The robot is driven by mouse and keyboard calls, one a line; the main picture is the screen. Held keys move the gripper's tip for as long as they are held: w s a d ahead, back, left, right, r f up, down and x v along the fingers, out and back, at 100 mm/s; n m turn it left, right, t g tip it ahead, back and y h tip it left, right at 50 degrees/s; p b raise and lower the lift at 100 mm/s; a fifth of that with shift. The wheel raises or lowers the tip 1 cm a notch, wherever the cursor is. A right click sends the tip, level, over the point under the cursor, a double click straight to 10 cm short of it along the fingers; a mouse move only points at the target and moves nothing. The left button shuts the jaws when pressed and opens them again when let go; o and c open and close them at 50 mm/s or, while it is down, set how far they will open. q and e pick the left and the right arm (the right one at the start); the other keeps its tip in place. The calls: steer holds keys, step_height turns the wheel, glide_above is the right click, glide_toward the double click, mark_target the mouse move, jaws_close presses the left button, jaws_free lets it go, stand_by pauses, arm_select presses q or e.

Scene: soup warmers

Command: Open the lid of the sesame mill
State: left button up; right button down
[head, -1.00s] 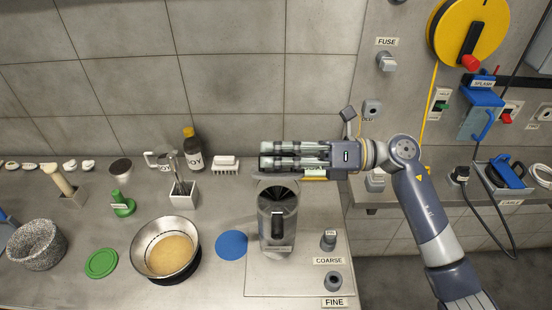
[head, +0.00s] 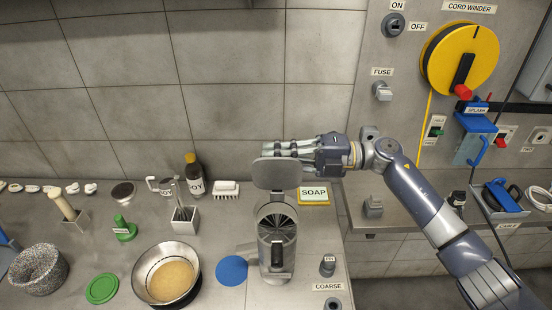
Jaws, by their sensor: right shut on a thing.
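The sesame mill (head: 277,248) is a grey upright body with a dark handle at its front, standing on the counter. Its open top shows the dark, ribbed inside. The mill's lid (head: 276,177) is a grey rounded plate standing roughly upright behind the opening, its flat face toward me. My right gripper (head: 272,151) comes in from the right and is shut at the lid's upper edge; the exact contact is hard to see. My left gripper is not in view.
A metal bowl (head: 145,270) of pale grain, a blue disc (head: 232,270) and a green lid (head: 102,288) lie left of the mill. A soap sign (head: 314,196) and a dark bottle (head: 194,168) stand behind. Knobs (head: 327,264) are to the right.

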steer(key=shift+w+f+m, duration=0.1)
steer(key=shift+w+m, duration=0.7)
steer(key=shift+m, duration=0.4)
steer(key=c, duration=1.7)
jaws_free()
steer(key=shift+s, duration=0.1)
steer(key=d, duration=1.2)
